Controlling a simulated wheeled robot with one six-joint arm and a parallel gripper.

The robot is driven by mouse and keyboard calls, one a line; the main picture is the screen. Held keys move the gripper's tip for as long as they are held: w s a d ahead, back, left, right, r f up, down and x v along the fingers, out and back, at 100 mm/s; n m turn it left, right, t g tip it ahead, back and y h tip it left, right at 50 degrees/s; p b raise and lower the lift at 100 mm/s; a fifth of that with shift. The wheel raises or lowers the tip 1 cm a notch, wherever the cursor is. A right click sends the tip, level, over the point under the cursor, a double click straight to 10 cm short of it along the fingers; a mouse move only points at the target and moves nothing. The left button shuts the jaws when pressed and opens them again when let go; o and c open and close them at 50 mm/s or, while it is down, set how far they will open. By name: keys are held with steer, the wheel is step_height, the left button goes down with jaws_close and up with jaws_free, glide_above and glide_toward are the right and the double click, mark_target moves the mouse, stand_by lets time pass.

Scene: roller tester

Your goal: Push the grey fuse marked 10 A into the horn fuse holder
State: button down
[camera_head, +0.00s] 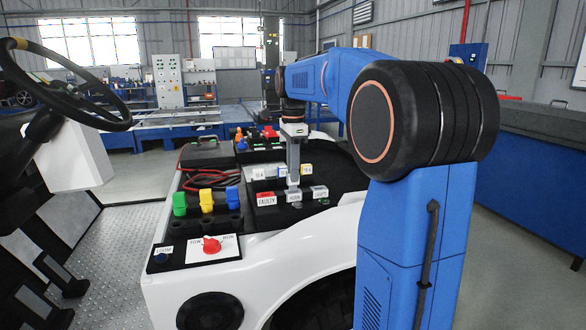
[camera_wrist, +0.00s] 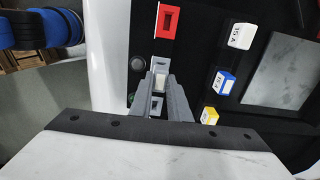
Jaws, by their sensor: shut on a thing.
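My gripper (camera_head: 292,182) points down over the fuse panel in the head view, above the middle grey label plate (camera_head: 293,197). In the wrist view my gripper (camera_wrist: 161,84) is shut on a small pale grey fuse (camera_wrist: 160,82), seen from above between the fingertips. The fuse's marking cannot be read. The fingers hide the holder below, so I cannot tell how deep the fuse sits. The horn holder's label is not readable.
A red plate marked FAULTY (camera_head: 266,198) stands left of my gripper. White (camera_wrist: 241,36), blue (camera_wrist: 225,82) and yellow (camera_wrist: 210,115) fuses stand right of my fingers in the wrist view.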

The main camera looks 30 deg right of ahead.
steer(key=shift+f, duration=1.05)
steer(key=c, duration=1.6)
jaws_free()
step_height(320, 180, up, 17)
steer(key=shift+r, duration=0.2)
steer(key=s+a+f+n+t, duration=0.1)
steer(key=s+a+f+n, duration=0.4)
steer(key=s+f, duration=0.5)
steer(key=s+a+f+n+t, duration=0.2)
steer(key=s+a+f+n, duration=0.3)
steer(key=s+f+n, duration=0.4)
steer(key=s+a+f+n+t, duration=0.1)
steer(key=s+a+f+n, duration=0.4)
steer(key=s+f, duration=0.6)
steer(key=shift+s+a+f+n+t, duration=0.1)
steer(key=shift+a+f+n+t, duration=0.1)
steer(key=shift+f+n, duration=0.45)
steer(key=shift+a+f+n+t, duration=0.2)
steer(key=shift+f+n, duration=0.25)
steer(key=shift+f, duration=0.25)
